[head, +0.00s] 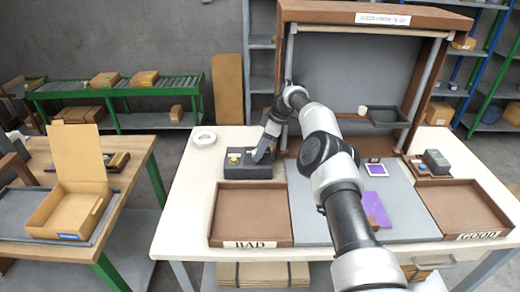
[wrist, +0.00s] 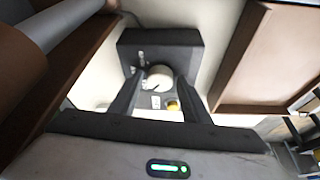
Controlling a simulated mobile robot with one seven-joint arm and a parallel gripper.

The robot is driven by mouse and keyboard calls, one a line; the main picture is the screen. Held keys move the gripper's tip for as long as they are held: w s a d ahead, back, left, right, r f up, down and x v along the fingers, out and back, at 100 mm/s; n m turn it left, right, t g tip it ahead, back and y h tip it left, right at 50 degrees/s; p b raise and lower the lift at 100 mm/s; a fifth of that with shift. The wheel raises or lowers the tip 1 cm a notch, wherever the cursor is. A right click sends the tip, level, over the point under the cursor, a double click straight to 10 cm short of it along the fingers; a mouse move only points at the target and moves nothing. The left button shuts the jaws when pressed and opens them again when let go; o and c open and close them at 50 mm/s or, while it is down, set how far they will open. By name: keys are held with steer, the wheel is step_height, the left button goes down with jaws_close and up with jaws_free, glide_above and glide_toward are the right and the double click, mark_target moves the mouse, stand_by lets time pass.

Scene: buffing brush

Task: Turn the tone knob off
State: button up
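A dark control box (head: 245,171) stands on the white table in the head view, with a yellow button (head: 234,157) on its top. In the wrist view the box (wrist: 185,48) shows a round white knob (wrist: 159,77) with small white labels beside it, and the yellow button (wrist: 173,105). My gripper (wrist: 160,78) is open, its two dark fingers reaching toward the box on either side of the knob. Small gaps seem to show between fingers and knob; contact is not clear. In the head view my gripper (head: 262,152) is over the right part of the box and hides the knob.
A brown BAD tray (head: 250,185) lies just in front of the box. A roll of white tape (head: 203,138) lies behind it to the left. A wooden frame (head: 284,60) rises close behind my gripper. A GOOD tray (head: 465,205) is at the right.

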steer(key=shift+o, duration=0.5)
steer(key=w+p+v, duration=0.1)
steer(key=p+v, duration=0.3)
steer(key=v, duration=1.3)
steer(key=shift+s+r, duration=0.2)
steer(key=shift+s, duration=0.3)
steer(key=shift+d, duration=0.1)
